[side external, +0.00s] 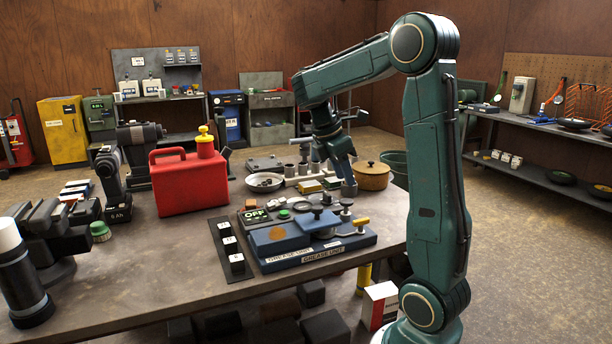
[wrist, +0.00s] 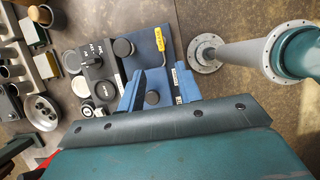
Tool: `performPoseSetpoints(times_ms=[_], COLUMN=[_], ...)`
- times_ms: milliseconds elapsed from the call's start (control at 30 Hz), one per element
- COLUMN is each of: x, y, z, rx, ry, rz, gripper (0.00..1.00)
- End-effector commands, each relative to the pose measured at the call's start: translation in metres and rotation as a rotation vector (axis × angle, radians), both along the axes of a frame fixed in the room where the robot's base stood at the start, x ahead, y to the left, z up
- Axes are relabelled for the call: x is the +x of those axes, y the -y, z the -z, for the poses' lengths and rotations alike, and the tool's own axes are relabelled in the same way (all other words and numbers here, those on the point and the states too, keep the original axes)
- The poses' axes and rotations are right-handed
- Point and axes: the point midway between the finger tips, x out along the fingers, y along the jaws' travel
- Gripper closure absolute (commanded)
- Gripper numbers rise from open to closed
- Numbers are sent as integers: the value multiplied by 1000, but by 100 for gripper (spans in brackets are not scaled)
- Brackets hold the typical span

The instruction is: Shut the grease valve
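The blue grease unit (side external: 340,243) lies on the workbench, with labels on its front edge. A yellow-handled lever (side external: 355,223) sits at its right end; its yellow handle also shows in the wrist view (wrist: 160,40). I cannot tell from its angle whether the valve is open or shut. Dark round knobs stand on the unit, one of them (wrist: 152,98) seen between my fingers. My gripper (side external: 344,182) points down above the back right of the unit. In the wrist view its two blue fingers (wrist: 152,80) are apart with nothing held, and the yellow handle is beyond their tips.
A red fuel can (side external: 187,183) stands left behind the unit. A black strip with white-labelled switches (side external: 231,252) lies left of it, and an OFF sign (side external: 255,215) is at its back left. A pan (side external: 264,182) and brown pot (side external: 371,177) stand behind.

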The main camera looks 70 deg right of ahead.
Motion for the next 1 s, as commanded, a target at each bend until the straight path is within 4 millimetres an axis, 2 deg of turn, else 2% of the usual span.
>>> performPoseSetpoints(times_ms=[333,567,1000], x=[-1,-5,-22], y=[2,6,22], z=[3,15,73], rx=[3,3,6], ry=[-7,-9,-9], rz=[-5,-4,-3], gripper=[65,65,65])
